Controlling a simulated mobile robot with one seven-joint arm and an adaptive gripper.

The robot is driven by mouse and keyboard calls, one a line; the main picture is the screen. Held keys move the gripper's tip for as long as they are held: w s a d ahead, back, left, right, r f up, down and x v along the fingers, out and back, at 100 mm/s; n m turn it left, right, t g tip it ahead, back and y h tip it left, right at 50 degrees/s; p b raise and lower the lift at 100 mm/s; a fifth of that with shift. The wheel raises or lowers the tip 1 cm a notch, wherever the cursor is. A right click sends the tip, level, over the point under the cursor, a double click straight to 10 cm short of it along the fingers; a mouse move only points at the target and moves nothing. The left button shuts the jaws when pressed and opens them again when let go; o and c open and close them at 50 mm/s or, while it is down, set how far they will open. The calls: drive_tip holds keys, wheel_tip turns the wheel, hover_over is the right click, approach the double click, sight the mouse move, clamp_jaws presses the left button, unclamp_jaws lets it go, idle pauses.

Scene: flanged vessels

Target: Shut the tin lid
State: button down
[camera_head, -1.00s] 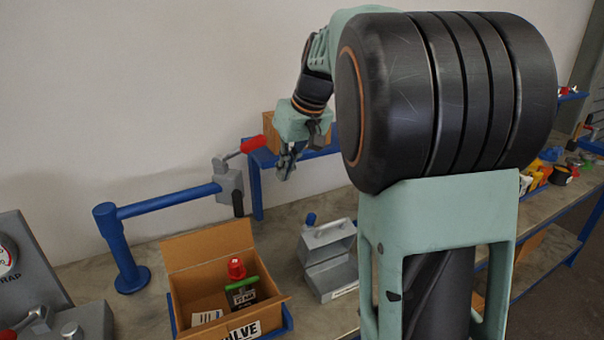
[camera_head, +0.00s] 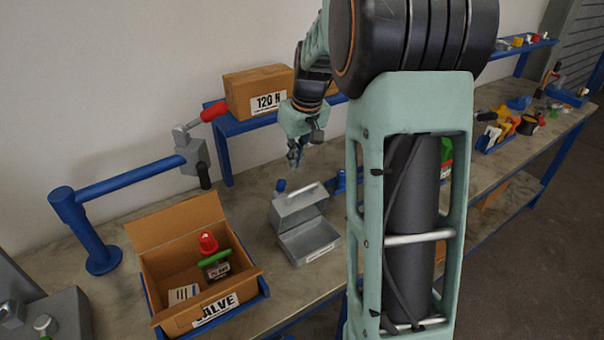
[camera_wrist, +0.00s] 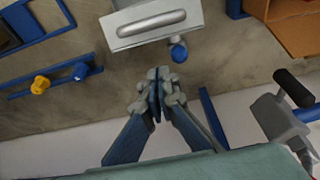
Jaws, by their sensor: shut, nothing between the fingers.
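The grey metal tin (camera_head: 312,242) stands on the bench in the head view. Its lid (camera_head: 297,205) is raised at the back, with a pale handle on it, and the tin is open and looks empty. In the wrist view the lid (camera_wrist: 165,38) shows at the top with its handle, and the tin's inside is hidden. My gripper (camera_head: 294,158) is shut and empty, above and behind the lid. In the wrist view my gripper (camera_wrist: 157,88) points toward the lid's back side, apart from it. A blue knob (camera_wrist: 179,52) stands between them, beside the lid.
An open cardboard box (camera_head: 180,215) with a red-knobbed valve stands left of the tin. A blue rail (camera_head: 128,183) with a grey clamp (camera_head: 193,155) is further left. A carton (camera_head: 255,92) sits on a blue shelf behind. Small parts lie far right.

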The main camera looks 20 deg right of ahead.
sight(302, 197)
drive_tip(key=shift+s+d+f+p, duration=0.15)
drive_tip(key=shift+s+f, duration=0.65)
drive_tip(key=shift+s+d+f+p, duration=0.15)
drive_tip(key=shift+s+f, duration=0.6)
drive_tip(key=shift+f, duration=0.05)
drive_tip(key=shift+f+b, duration=0.1)
drive_tip(key=shift+b, duration=0.35)
